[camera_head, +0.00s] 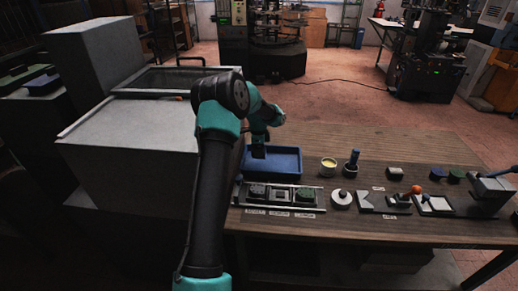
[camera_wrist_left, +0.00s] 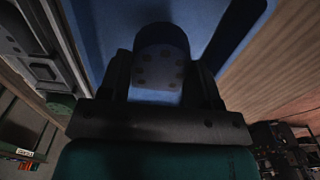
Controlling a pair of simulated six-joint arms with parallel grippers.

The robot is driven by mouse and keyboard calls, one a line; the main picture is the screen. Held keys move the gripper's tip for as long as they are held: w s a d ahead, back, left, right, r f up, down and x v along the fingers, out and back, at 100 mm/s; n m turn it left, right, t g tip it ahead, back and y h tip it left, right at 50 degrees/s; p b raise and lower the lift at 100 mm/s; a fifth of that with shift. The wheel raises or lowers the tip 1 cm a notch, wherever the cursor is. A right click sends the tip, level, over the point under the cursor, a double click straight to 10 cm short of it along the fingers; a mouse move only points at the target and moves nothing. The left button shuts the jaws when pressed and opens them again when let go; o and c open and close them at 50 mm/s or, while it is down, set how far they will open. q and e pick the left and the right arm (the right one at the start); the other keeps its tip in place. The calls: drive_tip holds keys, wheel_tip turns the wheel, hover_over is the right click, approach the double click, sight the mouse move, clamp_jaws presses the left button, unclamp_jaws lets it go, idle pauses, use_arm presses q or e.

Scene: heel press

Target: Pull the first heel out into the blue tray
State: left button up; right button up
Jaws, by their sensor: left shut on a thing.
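My left gripper (camera_head: 258,146) is over the left part of the blue tray (camera_head: 287,163). In the left wrist view my left gripper (camera_wrist_left: 162,78) is shut on a dark, rounded piece, the heel (camera_wrist_left: 162,45), with several small brown dots on its face. The blue tray (camera_wrist_left: 95,30) lies behind it in that view. I cannot tell whether the heel touches the tray floor. In the head view the heel is too small and dark to separate from the gripper. My right gripper is not in view.
A labelled fixture (camera_head: 280,195) with rails lies in front of the tray. A yellow-filled cup (camera_head: 328,166), a blue-handled tool (camera_head: 353,162) and a round white piece (camera_head: 341,200) stand to its right. A large grey cabinet (camera_head: 125,145) is left of the table.

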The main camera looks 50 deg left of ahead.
use_arm(q)
drive_tip(key=shift+f, duration=2.35)
idle(0.3)
idle(0.4)
drive_tip(key=o, duration=1.2)
drive_tip(key=shift+o, duration=0.2)
drive_tip(key=shift+r, duration=0.1)
drive_tip(key=shift+r, duration=3.4)
